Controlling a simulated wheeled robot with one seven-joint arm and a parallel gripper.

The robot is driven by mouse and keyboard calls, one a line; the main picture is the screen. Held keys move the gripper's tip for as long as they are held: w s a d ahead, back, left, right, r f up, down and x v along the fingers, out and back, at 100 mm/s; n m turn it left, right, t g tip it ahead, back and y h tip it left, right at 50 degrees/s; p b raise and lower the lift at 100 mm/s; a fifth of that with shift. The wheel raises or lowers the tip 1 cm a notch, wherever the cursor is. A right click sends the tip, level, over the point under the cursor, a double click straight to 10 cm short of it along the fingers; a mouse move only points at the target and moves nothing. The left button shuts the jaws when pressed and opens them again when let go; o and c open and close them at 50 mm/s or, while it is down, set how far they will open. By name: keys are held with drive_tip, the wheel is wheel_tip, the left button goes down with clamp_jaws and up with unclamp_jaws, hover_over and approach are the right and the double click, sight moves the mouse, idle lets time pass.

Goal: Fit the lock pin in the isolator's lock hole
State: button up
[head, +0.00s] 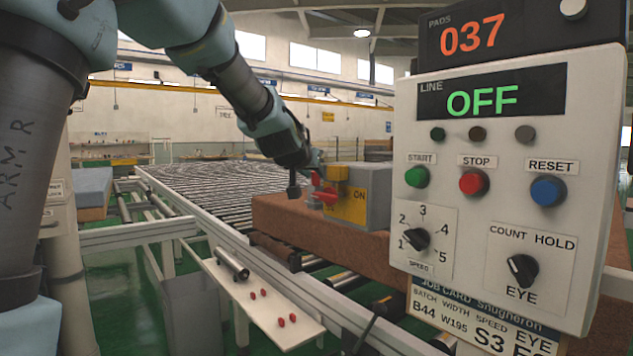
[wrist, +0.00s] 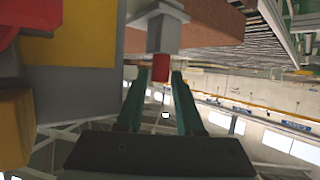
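The isolator (head: 368,196) is a grey box with a yellow plate marked ON and a red handle (head: 327,197), standing by the brown mattress. Its grey side (wrist: 75,95), yellow plate (wrist: 75,32) and red handle (wrist: 18,22) fill the left of the wrist view. My gripper (head: 315,170) is just left of the isolator. In the wrist view its teal fingers (wrist: 160,78) are close on either side of a small red lock pin (wrist: 160,68), which appears held at the tips. The pin also shows in the head view (head: 315,180). I cannot make out the lock hole.
A grey post-like piece (wrist: 163,32) lies just beyond the pin. The brown mattress (head: 275,218) lies on the roller conveyor (head: 215,180). A control panel (head: 505,190), its line display reading OFF, stands at right. A shelf (head: 262,310) holds a metal cylinder and several small red pieces.

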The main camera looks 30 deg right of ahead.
drive_tip(key=shift+x, duration=1.35)
drive_tip(key=shift+c, duration=0.3)
clamp_jaws()
